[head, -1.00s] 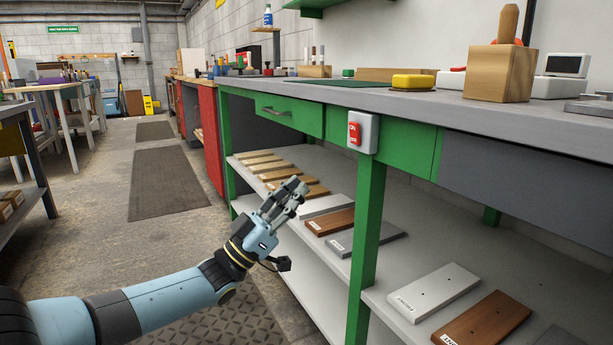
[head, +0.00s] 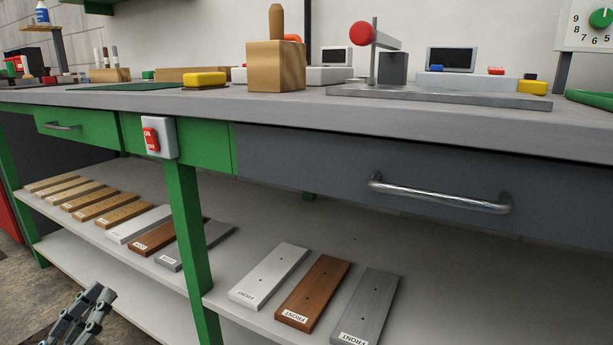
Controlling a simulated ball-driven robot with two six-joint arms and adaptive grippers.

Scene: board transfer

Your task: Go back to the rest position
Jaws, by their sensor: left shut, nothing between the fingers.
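My left gripper (head: 84,312) shows at the bottom left corner, in front of the bench's lower shelves. Only its grey fingers are in view; the wrist and arm are cut off by the picture edge. The fingers are shut with nothing held, and no board touches them. My right gripper is not in view.
A workbench with a grey top (head: 420,112) and green legs (head: 187,235) fills the view. Its shelf carries several boards, including white (head: 268,275), brown (head: 314,291) and grey (head: 369,307) ones. A grey drawer (head: 330,165) has a protruding handle (head: 440,195). Floor shows at the lower left.

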